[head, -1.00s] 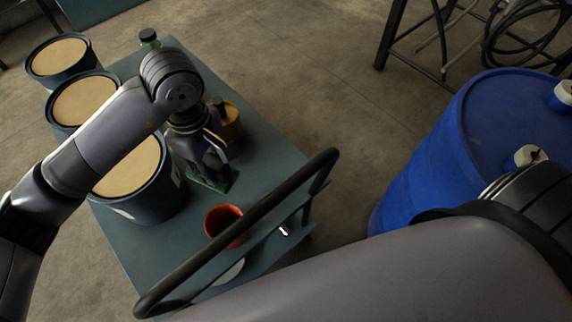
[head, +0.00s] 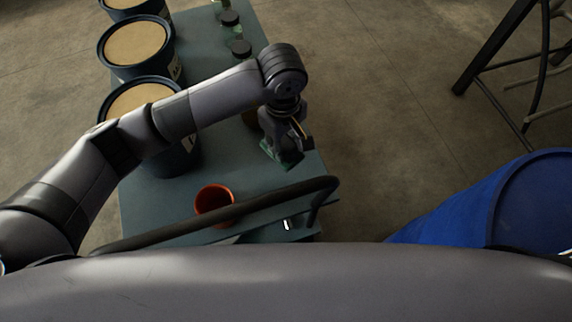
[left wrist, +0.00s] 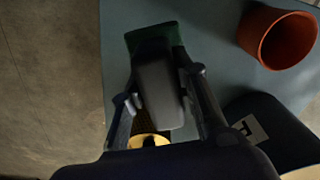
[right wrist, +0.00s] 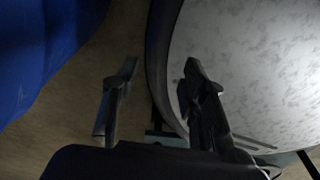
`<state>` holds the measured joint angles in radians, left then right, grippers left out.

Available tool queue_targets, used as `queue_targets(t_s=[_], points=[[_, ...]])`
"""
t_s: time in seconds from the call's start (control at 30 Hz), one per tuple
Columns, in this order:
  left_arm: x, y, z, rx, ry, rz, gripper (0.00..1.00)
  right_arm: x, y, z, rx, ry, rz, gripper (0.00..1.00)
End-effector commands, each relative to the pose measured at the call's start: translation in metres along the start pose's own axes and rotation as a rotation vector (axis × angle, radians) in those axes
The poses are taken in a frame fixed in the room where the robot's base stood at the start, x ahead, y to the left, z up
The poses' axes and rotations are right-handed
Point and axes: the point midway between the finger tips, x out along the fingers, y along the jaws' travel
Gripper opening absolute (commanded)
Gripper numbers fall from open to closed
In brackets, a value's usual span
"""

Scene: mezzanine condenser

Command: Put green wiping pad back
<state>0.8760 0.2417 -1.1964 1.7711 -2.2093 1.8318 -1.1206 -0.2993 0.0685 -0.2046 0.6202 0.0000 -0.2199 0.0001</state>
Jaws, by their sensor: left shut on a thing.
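The green wiping pad (head: 284,158) is at the right edge of the blue-grey cart top (head: 165,205), under my left gripper (head: 284,136). In the left wrist view the green pad (left wrist: 178,38) lies beyond a dark grip block (left wrist: 158,88), which is between the fingers of my left gripper (left wrist: 160,88). The gripper is shut on this block. I cannot tell whether the pad touches the cart top. My right gripper (right wrist: 160,72) is open with nothing between its fingers; it is not visible in the head view.
A red-orange cup (head: 214,198) stands near the cart's black handle rail (head: 265,201). Several dark tubs with tan lids (head: 133,43) line the left side. Dark-capped jars (head: 240,48) stand at the back. A blue drum (head: 475,210) is at the right, with clear floor between.

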Motion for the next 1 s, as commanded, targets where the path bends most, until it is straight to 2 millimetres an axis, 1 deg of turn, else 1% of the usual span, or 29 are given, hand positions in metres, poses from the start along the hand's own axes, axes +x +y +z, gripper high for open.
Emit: queue_targets(t_s=[0.03,0.1,0.2,0.3,0.47,0.73,0.8,1.0], points=[[0.015,-0.001,0.001,-0.002,-0.004,-0.005,0.00,-0.002,-0.001,0.000,-0.001,-0.001,-0.001,0.40],[0.034,-0.001,0.001,-0.002,-0.004,-0.005,0.00,-0.003,0.000,0.001,-0.001,-0.001,-0.001,0.40],[0.057,-0.001,0.001,-0.001,-0.003,-0.004,0.00,-0.004,0.003,0.001,-0.002,-0.002,0.003,0.40],[0.074,-0.001,0.000,0.000,-0.001,-0.003,0.00,-0.004,0.007,0.002,-0.002,-0.003,0.008,0.40],[0.087,0.000,0.000,-0.001,-0.001,0.000,0.00,-0.004,0.013,0.003,0.000,-0.004,0.015,0.40],[0.124,0.000,0.000,-0.001,-0.002,0.000,0.00,-0.005,0.014,0.003,0.001,-0.005,0.016,0.40],[0.128,0.001,-0.001,-0.001,0.000,0.001,0.00,-0.005,0.013,0.003,0.001,-0.005,0.016,0.40],[0.129,0.001,-0.001,0.001,0.001,0.002,0.00,-0.005,0.013,0.003,0.000,-0.005,0.016,0.40]])
